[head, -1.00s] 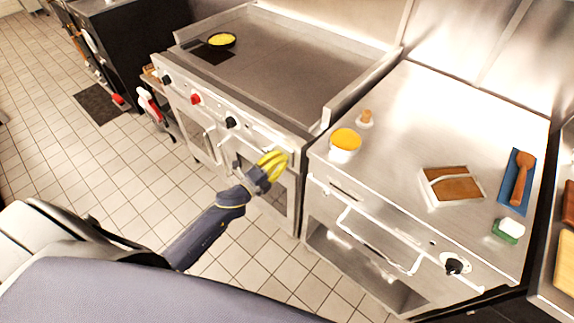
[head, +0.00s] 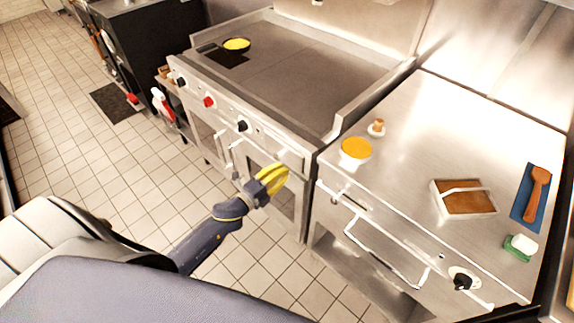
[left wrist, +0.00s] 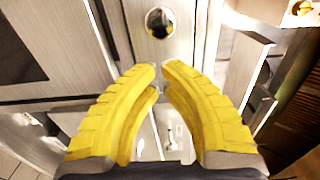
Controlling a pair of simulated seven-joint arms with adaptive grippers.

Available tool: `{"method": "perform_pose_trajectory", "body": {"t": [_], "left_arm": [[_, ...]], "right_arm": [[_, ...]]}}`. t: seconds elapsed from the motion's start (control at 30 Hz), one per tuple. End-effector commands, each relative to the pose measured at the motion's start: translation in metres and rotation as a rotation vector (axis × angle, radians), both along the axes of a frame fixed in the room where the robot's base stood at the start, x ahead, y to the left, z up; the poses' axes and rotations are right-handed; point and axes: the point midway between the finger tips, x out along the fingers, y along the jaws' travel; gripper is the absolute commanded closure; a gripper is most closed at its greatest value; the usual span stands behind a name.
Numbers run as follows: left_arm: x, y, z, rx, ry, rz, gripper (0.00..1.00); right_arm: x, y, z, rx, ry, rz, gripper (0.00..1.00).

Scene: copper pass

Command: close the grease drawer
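The griddle range (head: 290,75) stands in the middle of the head view, with knobs along its front. A pale metal front (head: 282,150) at the right end of that knob panel looks like the grease drawer. How far it stands out is hard to tell. My left gripper (head: 281,174) is just in front of and below it, with yellow fingers close together and nothing between them. In the left wrist view, the fingertips (left wrist: 160,67) nearly meet before metal fronts with a round shiny part above. Contact with the drawer cannot be made out. My right gripper is out of view.
The tiled floor is open at left.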

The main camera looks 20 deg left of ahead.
Motion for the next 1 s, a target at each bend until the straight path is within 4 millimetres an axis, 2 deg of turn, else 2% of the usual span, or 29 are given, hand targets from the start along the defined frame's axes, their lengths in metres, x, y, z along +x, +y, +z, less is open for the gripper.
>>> {"method": "perform_pose_trajectory", "body": {"t": [0.03, 0.2, 0.5, 0.7, 0.93, 1.0], "left_arm": [[-0.011, 0.003, -0.002, 0.0, 0.003, 0.001, 1.0], [-0.039, 0.013, -0.001, 0.0, 0.002, 0.002, 1.0], [-0.075, 0.025, -0.001, -0.001, 0.001, 0.001, 1.0], [-0.086, 0.029, 0.0, -0.001, 0.0, 0.0, 1.0], [-0.087, 0.034, -0.002, -0.048, 0.026, 0.019, 1.0], [-0.087, 0.046, -0.023, -0.108, 0.087, 0.06, 1.0]], "right_arm": [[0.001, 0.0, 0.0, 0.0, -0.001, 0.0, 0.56], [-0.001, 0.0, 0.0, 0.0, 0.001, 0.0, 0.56], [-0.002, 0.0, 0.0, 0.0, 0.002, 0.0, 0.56], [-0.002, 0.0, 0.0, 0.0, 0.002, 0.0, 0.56], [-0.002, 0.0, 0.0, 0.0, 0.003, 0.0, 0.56], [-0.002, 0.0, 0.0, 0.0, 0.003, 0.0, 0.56]]}}
